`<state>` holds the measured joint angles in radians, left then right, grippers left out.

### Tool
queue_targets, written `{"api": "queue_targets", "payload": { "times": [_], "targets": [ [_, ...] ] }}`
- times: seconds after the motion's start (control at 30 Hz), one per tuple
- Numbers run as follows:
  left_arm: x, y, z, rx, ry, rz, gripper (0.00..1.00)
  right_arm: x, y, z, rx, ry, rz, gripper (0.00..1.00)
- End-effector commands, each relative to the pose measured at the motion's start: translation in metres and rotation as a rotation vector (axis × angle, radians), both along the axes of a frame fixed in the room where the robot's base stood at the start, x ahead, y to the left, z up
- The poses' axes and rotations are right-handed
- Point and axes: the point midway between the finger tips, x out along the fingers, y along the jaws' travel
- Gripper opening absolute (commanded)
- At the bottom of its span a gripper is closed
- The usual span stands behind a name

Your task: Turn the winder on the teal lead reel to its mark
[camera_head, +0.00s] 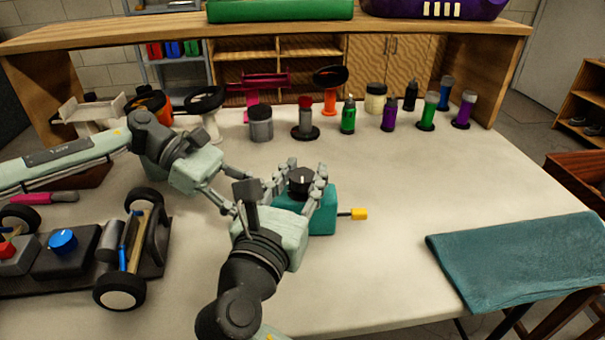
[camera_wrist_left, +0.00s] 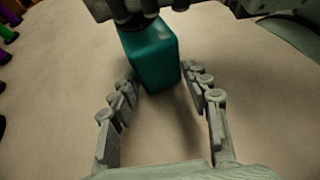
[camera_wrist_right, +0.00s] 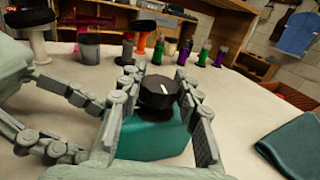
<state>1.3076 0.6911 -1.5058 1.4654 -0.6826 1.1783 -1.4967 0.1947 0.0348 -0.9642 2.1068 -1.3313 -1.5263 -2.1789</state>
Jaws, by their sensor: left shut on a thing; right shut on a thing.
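The teal lead reel (camera_head: 322,219) stands upright on the table at the centre, with a yellow-tipped lead (camera_head: 359,214) sticking out to its right. Its black winder (camera_head: 300,177) is on top and carries a white line, clearest on the winder in the right wrist view (camera_wrist_right: 160,92). My right gripper (camera_head: 302,184) is shut on the winder from above, one finger on each side. My left gripper (camera_head: 258,197) is shut on the reel's teal body from the left; the body shows between its fingers in the left wrist view (camera_wrist_left: 155,58). I cannot make out the target mark.
An RC car chassis (camera_head: 110,245) lies at the left. A folded teal cloth (camera_head: 520,258) is at the right edge. Several bottles, a grey jar (camera_head: 261,124) and stands line the back of the table. The table between reel and cloth is clear.

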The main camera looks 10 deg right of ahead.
Motion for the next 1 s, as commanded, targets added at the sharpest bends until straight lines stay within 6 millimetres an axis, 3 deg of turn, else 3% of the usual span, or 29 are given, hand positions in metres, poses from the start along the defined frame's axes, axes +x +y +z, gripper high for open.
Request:
{"api": "queue_targets", "payload": {
  "times": [0.47, 0.5, 0.63, 1.0],
  "targets": [
    [-0.0027, -0.0018, 0.0008, -0.003, 0.001, -0.009, 0.22, 0.0002, 0.0012, -0.0022, 0.000, 0.006, -0.009, 0.04],
    [-0.0027, -0.0018, 0.0009, -0.004, 0.002, -0.009, 0.22, 0.0002, 0.0012, -0.0023, 0.000, 0.006, -0.009, 0.36],
    [-0.0020, -0.0015, 0.0009, -0.003, 0.001, -0.007, 0.22, 0.0002, 0.0010, -0.0018, 0.000, 0.004, -0.009, 0.53],
    [-0.0005, -0.0004, 0.0006, -0.001, 0.000, -0.002, 0.22, 0.0001, -0.0002, -0.0008, 0.000, 0.001, -0.001, 0.56]
  ]
}}
